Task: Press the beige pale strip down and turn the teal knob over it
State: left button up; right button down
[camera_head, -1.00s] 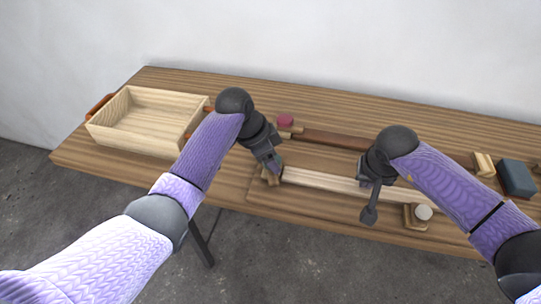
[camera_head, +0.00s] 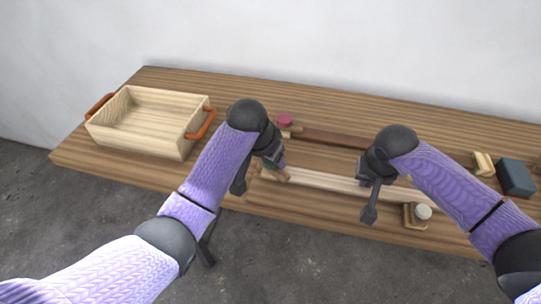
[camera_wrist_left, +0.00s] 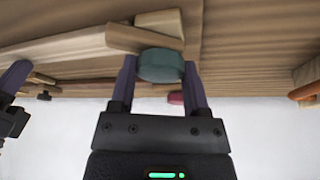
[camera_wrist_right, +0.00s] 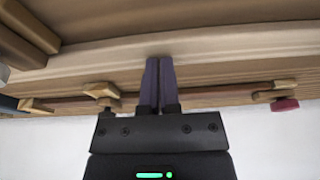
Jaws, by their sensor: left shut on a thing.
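The beige pale strip (camera_head: 335,183) lies along the front of the table; it also shows in the left wrist view (camera_wrist_left: 62,53) and the right wrist view (camera_wrist_right: 235,42). At its left end is the teal knob (camera_wrist_left: 160,65) with a small wooden bar (camera_wrist_left: 140,39) under it. The bar lies slanted at the strip's end. My left gripper (camera_wrist_left: 160,70) has one finger on each side of the knob and is shut on it. My right gripper (camera_wrist_right: 159,68) has its fingers together, empty, with the tips at the strip; whether they touch it is hard to tell.
A wooden tray (camera_head: 187,141) with orange handles stands at the left. Behind the strip lie a brown strip (camera_head: 335,138) and a crimson knob (camera_head: 285,120). A white knob (camera_head: 423,212) sits near the front edge. A dark blue block (camera_head: 515,177) stands at the right.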

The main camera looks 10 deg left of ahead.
pick_arm(q)
jog(key=n+y, duration=0.2)
jog(key=n, duration=0.3)
jog(key=shift+n, duration=0.3)
jog(key=o, duration=1.3)
jog(key=shift+o, duration=0.2)
jog(key=shift+d+r, duration=0.1)
jog(key=shift+r, duration=3.4)
pick_arm(e)
jog(key=shift+r, duration=0.1)
pick_arm(q)
jog(key=shift+r+p, duration=2.2)
jog(key=shift+r, duration=0.3)
pick_arm(e)
jog(key=shift+r, duration=3.4)
pick_arm(q)
notch_tip(320, 180, up, 4)
jog(key=p, duration=0.3)
jog(key=shift+s+f+t, duration=0.1)
jog(key=shift+f+t, duration=0.15)
jog(key=shift+t, duration=0.05)
pick_arm(e)
notch_tip(320, 180, up, 5)
